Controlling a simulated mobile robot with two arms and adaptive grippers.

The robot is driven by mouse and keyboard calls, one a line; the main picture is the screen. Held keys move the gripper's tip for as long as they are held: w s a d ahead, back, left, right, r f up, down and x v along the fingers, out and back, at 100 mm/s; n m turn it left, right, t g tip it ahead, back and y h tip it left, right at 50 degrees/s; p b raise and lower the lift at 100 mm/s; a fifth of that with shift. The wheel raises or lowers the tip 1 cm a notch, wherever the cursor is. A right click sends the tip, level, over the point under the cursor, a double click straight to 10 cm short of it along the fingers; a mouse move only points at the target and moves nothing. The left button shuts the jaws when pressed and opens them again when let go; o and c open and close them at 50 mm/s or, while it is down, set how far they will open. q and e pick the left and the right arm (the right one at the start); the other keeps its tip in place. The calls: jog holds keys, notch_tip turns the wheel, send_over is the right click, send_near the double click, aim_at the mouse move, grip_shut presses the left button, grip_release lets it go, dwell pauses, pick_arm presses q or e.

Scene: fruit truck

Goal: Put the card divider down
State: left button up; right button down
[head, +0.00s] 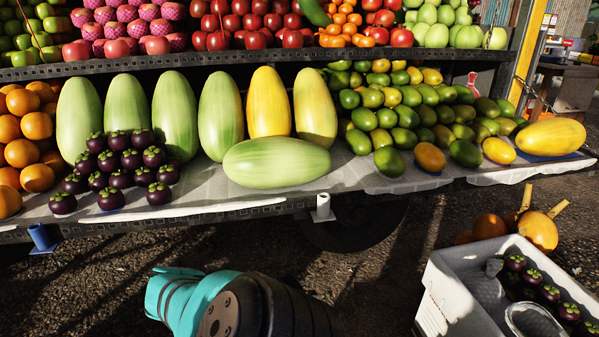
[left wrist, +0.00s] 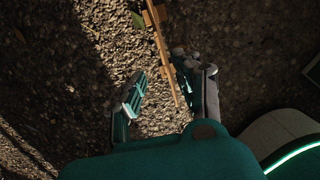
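A thin brown strip with short cross tabs, seen nearly edge-on, looks like the card divider (left wrist: 161,50). It runs from the top edge of the left wrist view down between the fingers of my left gripper (left wrist: 168,92). The fingers are apart. The divider lies close to the right finger, and a gap shows between it and the left finger. I cannot tell whether it touches the right finger or rests on the ground. In the head view part of my left arm shows at the bottom, but its gripper is not visible. My right gripper is in neither view.
A fruit shelf (head: 290,207) with melons, mangoes and mangosteens crosses the head view. A white crate (head: 440,290) holding mangosteens and a clear tub stands at lower right, with orange fruit behind it. Gravel ground (head: 400,245) lies open between shelf and crate.

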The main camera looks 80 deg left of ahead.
pick_arm(q)
jog(key=f, duration=0.3)
jog(key=w+f, duration=0.1)
jog(key=f, duration=0.2)
jog(key=a+f, duration=0.1)
jog(key=f, duration=0.3)
jog(key=shift+w, duration=0.15)
grip_shut()
